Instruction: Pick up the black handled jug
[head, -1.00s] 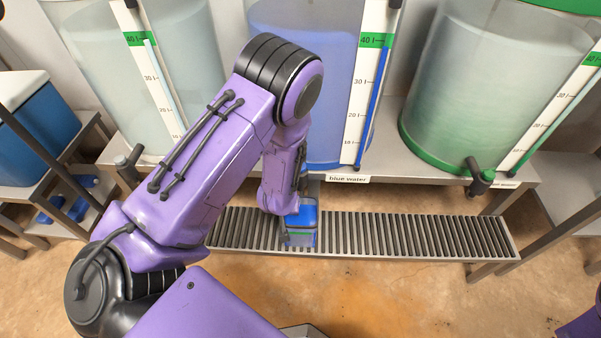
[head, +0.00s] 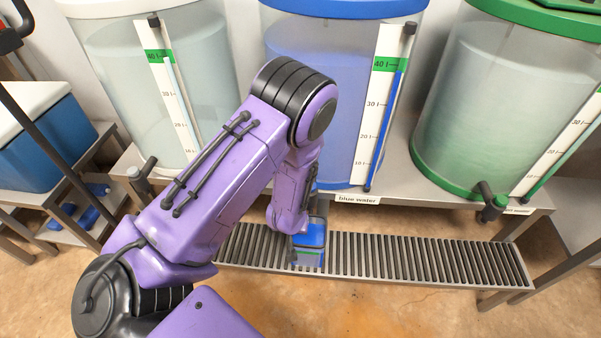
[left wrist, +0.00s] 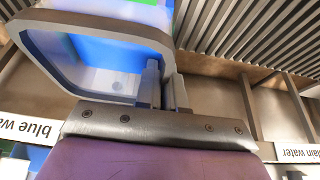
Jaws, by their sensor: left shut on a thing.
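The jug (head: 309,246) is a small clear vessel with blue liquid in it and a green mark low on its side. It is at the grate below the blue-water tank, and a dark part shows along its left side. I cannot tell whether its base touches the slats. In the left wrist view its grey-edged shape (left wrist: 95,24) fills the upper left, with blue inside. My left gripper (left wrist: 165,85) is shut at the jug's side, holding it by the handle, which the fingers mostly hide. My forearm hides the gripper in the head view. My right gripper is out of view.
The slatted grate (head: 430,258) runs clear to the right. Above it stand a blue-lidded tank (head: 320,100), a clear tank (head: 150,90) and a green-rimmed tank (head: 490,100) with a tap (head: 490,203). A blue cooler box (head: 45,140) stands at left.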

